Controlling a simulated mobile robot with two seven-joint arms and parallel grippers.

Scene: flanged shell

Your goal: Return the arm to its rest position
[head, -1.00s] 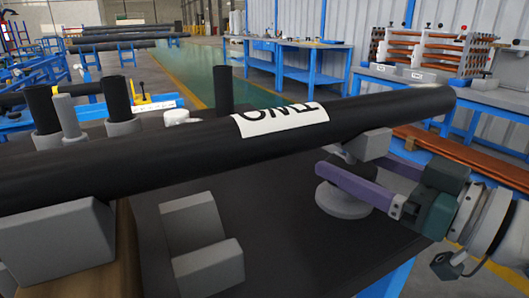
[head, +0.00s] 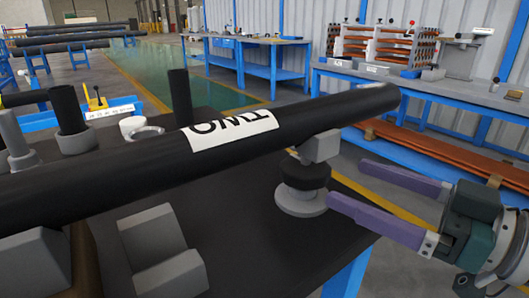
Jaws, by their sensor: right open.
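My right gripper (head: 372,198) is at the right of the head view, with two purple fingers spread apart and nothing between them. Its fingertips point left, toward a round grey flanged piece (head: 300,204) with a black band, which stands on the dark table near its right edge. The fingers are apart from that piece, to its right. My left gripper is not in view.
A long black pipe (head: 90,185) with a white label crosses above the dark table (head: 245,240), resting on grey blocks (head: 158,250). Black and grey cylinders (head: 68,115) stand behind it. Blue workbenches (head: 270,65) and a rack of orange pipes (head: 385,45) are farther back.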

